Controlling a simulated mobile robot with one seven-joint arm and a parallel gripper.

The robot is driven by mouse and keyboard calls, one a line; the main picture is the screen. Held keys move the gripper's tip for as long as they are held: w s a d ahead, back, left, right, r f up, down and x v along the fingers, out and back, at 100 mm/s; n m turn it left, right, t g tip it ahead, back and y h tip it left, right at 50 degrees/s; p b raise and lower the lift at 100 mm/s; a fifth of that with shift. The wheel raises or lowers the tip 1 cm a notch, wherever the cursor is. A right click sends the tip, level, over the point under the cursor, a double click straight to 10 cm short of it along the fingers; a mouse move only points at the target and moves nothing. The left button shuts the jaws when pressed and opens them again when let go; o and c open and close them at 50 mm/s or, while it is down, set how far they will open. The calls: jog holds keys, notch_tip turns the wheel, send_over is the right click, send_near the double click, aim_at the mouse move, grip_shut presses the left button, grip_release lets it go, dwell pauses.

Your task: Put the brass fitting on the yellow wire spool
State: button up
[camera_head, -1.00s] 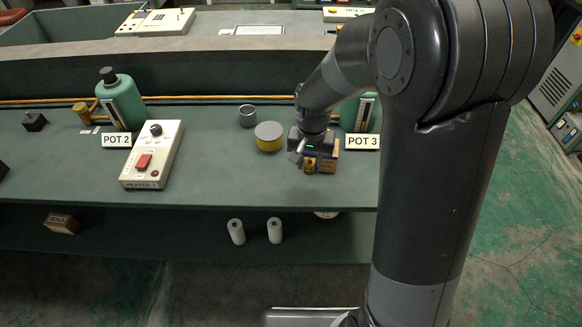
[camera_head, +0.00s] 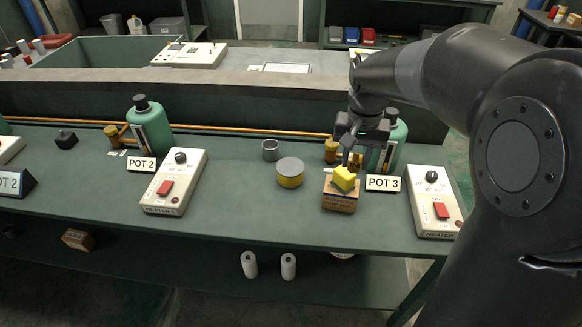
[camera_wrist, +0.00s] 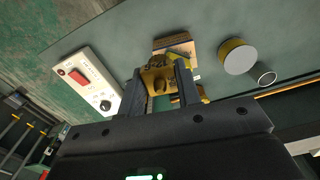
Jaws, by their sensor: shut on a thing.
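In the wrist view the fitting (camera_wrist: 157,80) sits between the two fingers, brassy with dark hollows. It is over the small cardboard box; I cannot tell whether they touch. The yellow wire spool (camera_head: 290,173), a short yellow drum with a grey top, stands upright on the bench left of my gripper. The spool (camera_wrist: 237,57) also shows at the right in the wrist view. Its top is bare.
The cardboard box (camera_head: 339,203) is below my gripper. A metal can (camera_head: 270,150) stands behind the spool. Pot 3 (camera_head: 392,143) and its sign (camera_head: 383,183) are close on the right, with a heater (camera_head: 433,203) beyond. Bench space left of the spool is clear.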

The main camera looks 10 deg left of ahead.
jog(key=w+a+n, duration=0.2)
jog(key=w+a, duration=0.3)
jog(key=w, duration=0.9)
send_over(290, 166)
notch_tip(290, 166, down, 12)
jog(key=shift+s+f, duration=0.1)
jog(key=shift+f, duration=2.05)
jog(key=o, duration=1)
jog(key=shift+f, duration=0.15)
notch_tip(290, 166, up, 12)
jog(key=shift+d+r, duration=0.1)
jog(key=shift+r, duration=0.15)
